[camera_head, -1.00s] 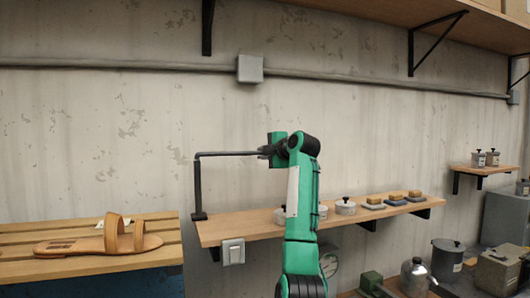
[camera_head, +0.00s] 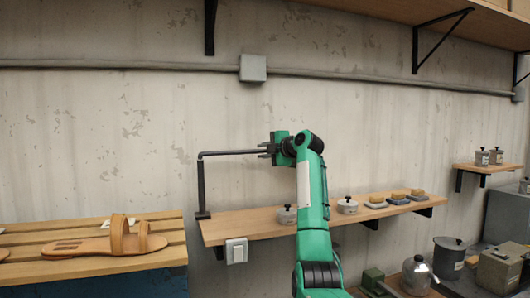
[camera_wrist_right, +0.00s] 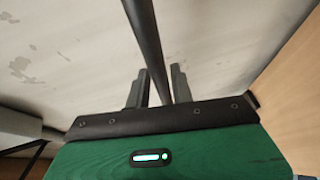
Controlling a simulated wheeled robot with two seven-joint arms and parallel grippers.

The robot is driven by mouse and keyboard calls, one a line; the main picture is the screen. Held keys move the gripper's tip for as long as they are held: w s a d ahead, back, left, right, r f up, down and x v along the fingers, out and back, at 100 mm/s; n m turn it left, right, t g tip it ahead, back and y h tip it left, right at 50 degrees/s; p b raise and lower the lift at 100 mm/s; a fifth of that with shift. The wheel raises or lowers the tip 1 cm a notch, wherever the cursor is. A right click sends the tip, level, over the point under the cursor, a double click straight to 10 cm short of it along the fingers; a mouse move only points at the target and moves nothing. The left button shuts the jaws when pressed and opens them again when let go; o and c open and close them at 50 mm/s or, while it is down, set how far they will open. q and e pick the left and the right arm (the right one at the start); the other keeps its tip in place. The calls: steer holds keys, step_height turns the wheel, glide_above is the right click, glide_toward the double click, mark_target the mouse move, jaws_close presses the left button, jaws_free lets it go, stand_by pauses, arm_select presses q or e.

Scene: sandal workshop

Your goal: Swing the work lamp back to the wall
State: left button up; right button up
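The work lamp shows as a thin black arm (camera_head: 232,153) on an upright post, which stands at the left end of the wall shelf (camera_head: 240,223). The lamp arm reaches right, roughly level, along the wall; I cannot make out a lamp head. My right gripper (camera_head: 267,150) is at the right end of this arm. In the right wrist view the dark bar (camera_wrist_right: 147,45) runs between the two fingers of the right gripper (camera_wrist_right: 159,75), which stand apart with small gaps beside it. My left gripper is not in view.
A sandal (camera_head: 118,241) lies on a slatted bench (camera_head: 60,270) at left. Lidded pots (camera_head: 347,206) and several small blocks (camera_head: 397,197) stand on the wall shelf.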

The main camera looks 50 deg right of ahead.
steer(key=shift+o, duration=0.9)
steer(key=shift+w+f, duration=0.2)
steer(key=shift+w, duration=0.1)
steer(key=b+v, duration=0.5)
steer(key=v, duration=0.8)
steer(key=shift+s+b, duration=0.3)
steer(key=shift+s, duration=0.1)
steer(key=shift+d+r, duration=0.1)
steer(key=shift+r, duration=0.05)
